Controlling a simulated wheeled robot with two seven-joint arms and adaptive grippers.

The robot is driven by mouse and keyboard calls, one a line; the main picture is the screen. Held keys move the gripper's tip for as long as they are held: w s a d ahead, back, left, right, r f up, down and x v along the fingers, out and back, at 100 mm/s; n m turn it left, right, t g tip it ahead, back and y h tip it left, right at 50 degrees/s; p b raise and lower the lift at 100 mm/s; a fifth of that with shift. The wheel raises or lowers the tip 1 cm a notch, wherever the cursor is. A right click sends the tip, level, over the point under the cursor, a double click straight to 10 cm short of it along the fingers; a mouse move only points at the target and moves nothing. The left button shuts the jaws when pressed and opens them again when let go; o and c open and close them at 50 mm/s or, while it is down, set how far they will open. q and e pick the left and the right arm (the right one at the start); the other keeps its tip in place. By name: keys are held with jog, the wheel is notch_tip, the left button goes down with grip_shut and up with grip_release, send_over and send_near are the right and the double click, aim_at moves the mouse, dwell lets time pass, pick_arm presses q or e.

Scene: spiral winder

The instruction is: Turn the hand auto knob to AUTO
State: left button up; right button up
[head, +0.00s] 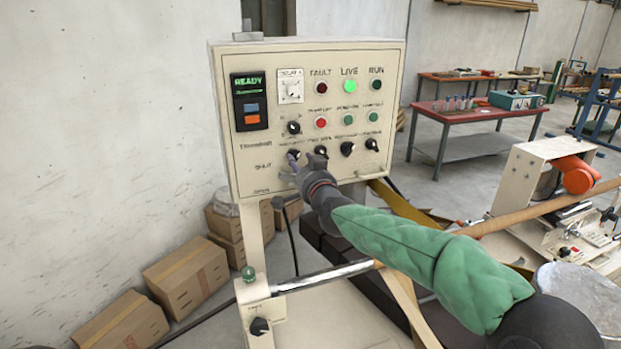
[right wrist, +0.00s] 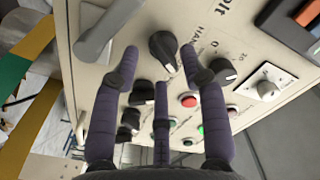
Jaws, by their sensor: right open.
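The hand auto knob (right wrist: 163,47) is a black rotary knob at the lower left of the cream control panel (head: 240,175). In the right wrist view, part of a label starting "HAN" and a "0" show beside it. In the head view it (head: 295,154) is at the fingertips, partly covered. I cannot surely read its setting. My right gripper (head: 306,163) is open in front of the panel. In the right wrist view its purple fingers (right wrist: 159,62) spread with the knob between the upper two tips. Contact is not clear. My left gripper is not in view.
Another black knob (head: 294,127) sits just above, with more knobs (head: 347,149) to the right. A red button (head: 320,122), a lit green LIVE lamp (head: 350,86) and a READY display (head: 249,83) are on the panel. A grey lever (right wrist: 105,30) is close by the fingers.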

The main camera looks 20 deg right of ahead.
jog(key=s, duration=1)
jog(key=shift+s+d, duration=0.15)
jog(key=shift+s, duration=0.05)
